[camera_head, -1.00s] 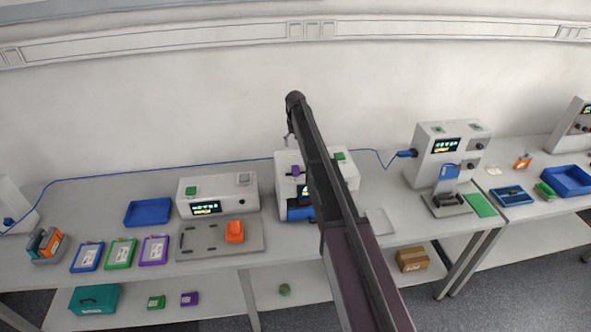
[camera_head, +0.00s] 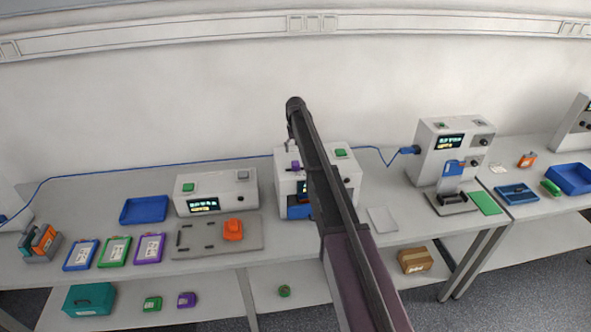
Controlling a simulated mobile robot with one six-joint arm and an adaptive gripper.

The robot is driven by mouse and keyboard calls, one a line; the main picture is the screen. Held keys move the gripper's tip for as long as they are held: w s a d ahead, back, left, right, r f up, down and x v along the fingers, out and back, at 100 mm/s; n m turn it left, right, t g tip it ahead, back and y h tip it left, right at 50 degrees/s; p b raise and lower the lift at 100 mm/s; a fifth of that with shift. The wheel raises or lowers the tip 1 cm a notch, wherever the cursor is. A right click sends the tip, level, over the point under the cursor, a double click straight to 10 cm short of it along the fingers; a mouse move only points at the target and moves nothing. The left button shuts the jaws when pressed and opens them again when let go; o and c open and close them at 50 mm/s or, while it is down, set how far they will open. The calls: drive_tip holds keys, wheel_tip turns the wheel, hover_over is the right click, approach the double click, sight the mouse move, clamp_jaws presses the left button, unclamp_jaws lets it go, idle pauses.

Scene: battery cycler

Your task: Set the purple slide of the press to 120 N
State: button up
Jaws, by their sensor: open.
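The press (camera_head: 346,171) is the white machine at the middle of the bench, with a small screen and a blue part low on its front. Its purple slide (camera_head: 295,166) shows on the upper left of the front. The force marks are too small to read. My arm crosses in front of the press and hides its middle. A small part of my gripper (camera_head: 291,146) shows below the arm's far end, just above the purple slide in the picture. It is open. I cannot tell whether it touches the slide.
A white box (camera_head: 215,180) with a screen and a grey fixture plate (camera_head: 200,240) holding an orange block (camera_head: 233,230) stand left of the press. A taller white machine (camera_head: 461,125) stands to the right. A flat grey plate (camera_head: 382,220) lies between them. A blue cable runs behind.

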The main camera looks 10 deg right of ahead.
sight(295, 163)
drive_tip(key=shift+f+b, duration=3.85)
drive_tip(key=shift+f, duration=0.3)
clamp_jaws()
